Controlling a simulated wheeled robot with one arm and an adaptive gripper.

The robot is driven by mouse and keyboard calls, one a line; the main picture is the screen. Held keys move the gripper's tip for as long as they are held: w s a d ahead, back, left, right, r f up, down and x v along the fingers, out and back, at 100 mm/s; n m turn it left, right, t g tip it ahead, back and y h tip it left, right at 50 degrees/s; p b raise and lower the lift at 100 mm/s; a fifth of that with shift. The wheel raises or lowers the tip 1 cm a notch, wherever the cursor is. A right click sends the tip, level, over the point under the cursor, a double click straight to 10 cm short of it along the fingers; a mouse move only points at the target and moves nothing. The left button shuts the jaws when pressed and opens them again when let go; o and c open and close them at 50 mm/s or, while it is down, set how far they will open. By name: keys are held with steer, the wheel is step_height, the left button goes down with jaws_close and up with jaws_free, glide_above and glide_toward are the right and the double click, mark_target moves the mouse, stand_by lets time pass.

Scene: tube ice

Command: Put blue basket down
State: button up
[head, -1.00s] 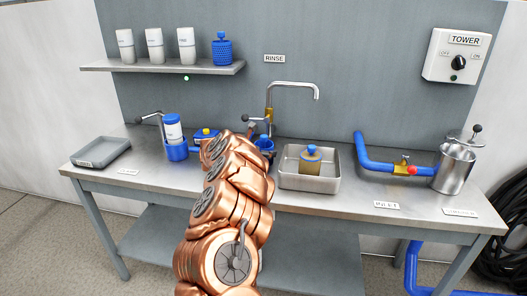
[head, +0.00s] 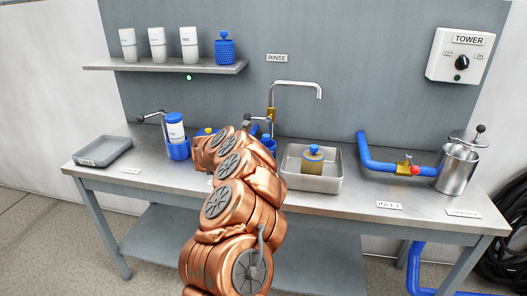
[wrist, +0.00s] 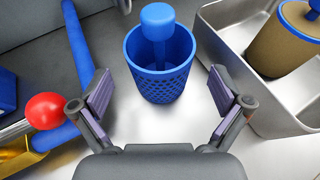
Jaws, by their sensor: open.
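The blue basket (wrist: 160,82) is a mesh-sided cup in the wrist view, with a blue knob on a stem (wrist: 158,20) rising from it. It appears upright on the pale metal surface. My gripper (wrist: 161,96) is open, its two pads spread to either side on the near side of the basket, with visible gaps to it. In the head view my copper arm hides most of this spot; a small blue part (head: 267,142) shows beside the arm, and I cannot tell if it is the basket.
A metal tray with a brown blue-capped cylinder stands close right in the wrist view (wrist: 238,92). A red ball (wrist: 45,110) and a blue pipe (wrist: 78,45) are close left. The shelf (head: 165,66) holds white cups and another blue perforated container (head: 225,50).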

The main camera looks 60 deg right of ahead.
steer(key=b+v, duration=0.1)
steer(key=v, duration=0.6)
steer(key=shift+a+r, duration=0.2)
steer(key=shift+a, duration=0.1)
